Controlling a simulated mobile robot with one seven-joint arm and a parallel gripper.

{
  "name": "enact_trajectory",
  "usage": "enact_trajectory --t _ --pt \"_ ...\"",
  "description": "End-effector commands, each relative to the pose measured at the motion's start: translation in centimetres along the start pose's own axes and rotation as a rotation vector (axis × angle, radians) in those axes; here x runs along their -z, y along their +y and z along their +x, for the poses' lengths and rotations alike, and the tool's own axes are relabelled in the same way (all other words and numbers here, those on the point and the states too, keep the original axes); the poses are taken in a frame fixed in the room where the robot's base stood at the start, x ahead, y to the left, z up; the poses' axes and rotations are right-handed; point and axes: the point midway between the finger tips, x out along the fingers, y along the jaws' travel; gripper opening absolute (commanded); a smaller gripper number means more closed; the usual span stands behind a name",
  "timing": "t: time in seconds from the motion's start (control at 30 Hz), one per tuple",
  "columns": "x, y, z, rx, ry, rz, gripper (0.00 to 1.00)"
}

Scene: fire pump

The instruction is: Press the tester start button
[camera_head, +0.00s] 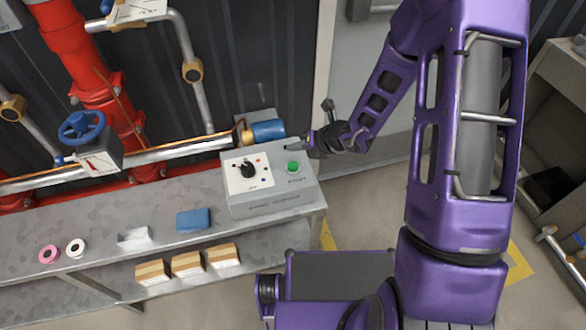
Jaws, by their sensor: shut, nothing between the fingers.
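The tester (268,203) is a grey box on the right end of the grey bench. Its sloped top carries a white panel with a black rotary knob (246,169) on the left and a round green button (293,167) on the right. My gripper (308,144) is at the end of my purple arm, just above and to the right of the green button in the picture. Its dark fingers are small here and look shut and empty. The fingertips appear apart from the button, but their height above it is hard to judge.
The bench (110,221) bears a blue block (194,220), a pink ring (48,254) and a white ring (76,248). Small cardboard boxes (187,264) sit on the lower shelf. A blue cylinder (268,130) on a pipe lies behind the tester. Red pipes (70,45) stand at left.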

Motion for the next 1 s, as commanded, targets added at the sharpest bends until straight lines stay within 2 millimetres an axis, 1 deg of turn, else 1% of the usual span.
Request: enact_trajectory --t 0.03,0.2,0.3,1.0 --pt "0.8 -0.7 1.0 0.0 0.001 0.001 0.0" --pt "1.9 -2.0 2.7 0.0 0.0 -0.002 0.0" --pt "2.3 -2.4 3.2 0.0 0.0 -0.001 0.0" --pt "2.4 -2.4 3.4 0.0 0.0 -0.001 0.0"
